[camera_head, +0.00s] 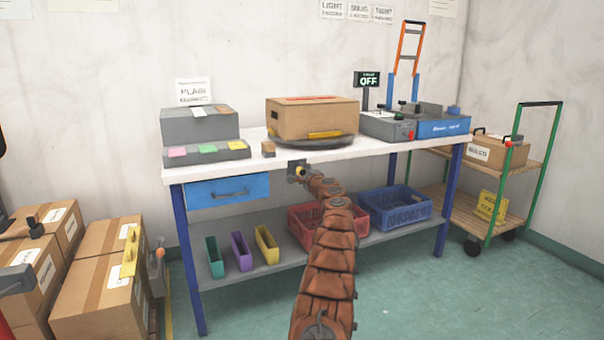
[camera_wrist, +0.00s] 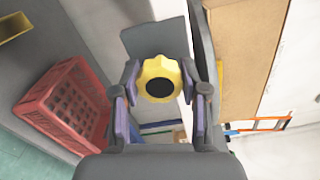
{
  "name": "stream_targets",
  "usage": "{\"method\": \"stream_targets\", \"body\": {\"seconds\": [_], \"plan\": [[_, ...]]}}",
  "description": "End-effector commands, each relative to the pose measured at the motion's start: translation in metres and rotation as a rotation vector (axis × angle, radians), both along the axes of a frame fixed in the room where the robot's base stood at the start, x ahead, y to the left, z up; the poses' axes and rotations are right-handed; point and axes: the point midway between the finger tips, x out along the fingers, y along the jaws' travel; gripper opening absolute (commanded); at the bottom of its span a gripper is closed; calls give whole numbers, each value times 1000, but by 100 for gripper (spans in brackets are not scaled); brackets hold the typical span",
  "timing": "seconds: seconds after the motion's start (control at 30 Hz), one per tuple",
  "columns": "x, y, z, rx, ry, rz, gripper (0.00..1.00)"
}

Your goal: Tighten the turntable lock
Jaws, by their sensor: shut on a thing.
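The turntable lock is a yellow lobed knob with a black centre (camera_wrist: 159,88), in the middle of the wrist view. My gripper (camera_wrist: 160,95) is shut on it, with one finger on each side of the knob. In the head view my gripper (camera_head: 299,171) is at the table's front edge, below the turntable, and it and my arm hide most of the knob. The dark round turntable (camera_head: 312,143) lies on the table top. A cardboard box (camera_head: 312,118) sits on it with a yellow strip on its front.
The white-topped table (camera_head: 220,168) has a blue drawer (camera_head: 228,190) left of my gripper. A red crate (camera_head: 298,232) and a blue crate (camera_head: 395,208) stand on the lower shelf. A cart (camera_head: 470,215) stands at the right and cartons (camera_head: 100,285) at the left.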

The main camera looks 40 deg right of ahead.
Motion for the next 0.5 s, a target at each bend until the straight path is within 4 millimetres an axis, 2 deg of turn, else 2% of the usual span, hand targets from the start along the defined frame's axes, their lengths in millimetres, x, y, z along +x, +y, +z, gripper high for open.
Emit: {"method": "stream_targets", "body": {"seconds": [0.07, 0.1, 0.33, 0.5], "plan": [[0, -1, -2, 0, 2, -1, 9], [0, -1, -1, 0, 2, -1, 47], [0, 0, -1, -1, 1, -1, 70], [0, 0, 0, -2, 1, 0, 70]]}}
